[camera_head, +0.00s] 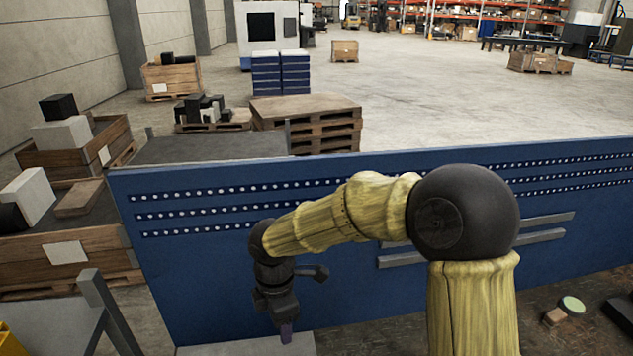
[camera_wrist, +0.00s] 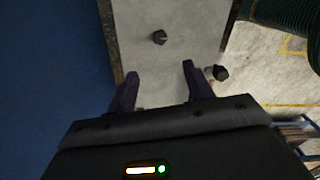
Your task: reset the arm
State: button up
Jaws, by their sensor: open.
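My gripper (camera_head: 286,334) hangs downward at the lower middle of the head view, in front of a blue panel. Its two dark purple fingers show apart in the wrist view (camera_wrist: 160,76), open with nothing between them. My arm bends from the right over to the left, then down to the wrist. Below the gripper is a pale grey surface (camera_head: 240,347), which also shows in the wrist view (camera_wrist: 178,78). No separate task object can be made out.
The blue panel (camera_head: 200,270) with dotted rows stands close behind my arm. A small block with a pale round top (camera_head: 572,306) lies on the brown worktop (camera_head: 395,338) at right. A small dark knob (camera_wrist: 160,38) lies ahead of the fingers. Wooden crates (camera_head: 80,250) stand left.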

jog(key=s+d+f+m+t+b, duration=0.1)
jog(key=s+d+m, duration=0.2)
jog(key=d+m, duration=0.8)
jog(key=s+d+f+m+t+b, duration=0.1)
jog(key=s+d+m, duration=0.3)
jog(key=d+m, duration=0.8)
jog(key=d+f+b, duration=0.1)
jog(key=d, duration=0.1)
jog(key=shift+d+f+m+t, duration=0.25)
jog(key=shift+d+m+t, duration=0.05)
jog(key=shift+d, duration=0.05)
